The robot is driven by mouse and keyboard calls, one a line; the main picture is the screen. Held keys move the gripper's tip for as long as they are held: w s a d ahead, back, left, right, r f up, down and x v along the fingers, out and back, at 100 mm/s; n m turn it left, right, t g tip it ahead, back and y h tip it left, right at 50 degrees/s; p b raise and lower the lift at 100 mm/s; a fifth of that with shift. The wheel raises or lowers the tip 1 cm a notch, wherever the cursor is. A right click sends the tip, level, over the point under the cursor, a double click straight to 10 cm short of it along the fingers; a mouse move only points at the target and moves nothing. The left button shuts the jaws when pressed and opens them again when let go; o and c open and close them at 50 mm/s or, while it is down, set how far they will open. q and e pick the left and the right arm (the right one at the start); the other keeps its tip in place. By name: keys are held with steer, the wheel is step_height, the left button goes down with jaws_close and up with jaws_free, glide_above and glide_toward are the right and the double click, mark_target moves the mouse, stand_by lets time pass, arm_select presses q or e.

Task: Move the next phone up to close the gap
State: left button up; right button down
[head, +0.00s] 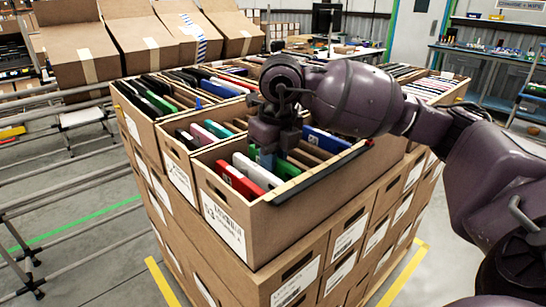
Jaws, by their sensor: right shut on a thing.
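The front carton (225,217) is open and holds a tilted row of phones. A red phone (240,181) stands at its left end, with a white phone (258,173) beside it and a green phone (283,168) a little further right. A blue phone (326,141) leans further back, past brown dividers. My right gripper (270,160) reaches down into this carton among the phones, just behind the white one. It is shut on a phone, seemingly the green one; the gripper and wrist hide much of the grasp. My left gripper is out of view.
More open cartons of phones stand directly behind and left, including one with pink and green phones (217,129). A dark strip (320,172) runs along the front carton's right rim. Carton walls stand close around my gripper. Metal rails (60,180) lie to the left.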

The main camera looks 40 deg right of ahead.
steer(key=shift+f, duration=0.25)
stand_by(0.6)
steer(key=c, duration=1)
jaws_free()
steer(key=r, duration=0.6)
steer(key=s+r+p, duration=0.1)
steer(key=r, duration=0.2)
steer(key=shift+r, duration=0.15)
steer(key=shift+s+d+r, duration=0.1)
steer(key=shift+s+r, duration=0.05)
steer(key=shift+r, duration=0.6)
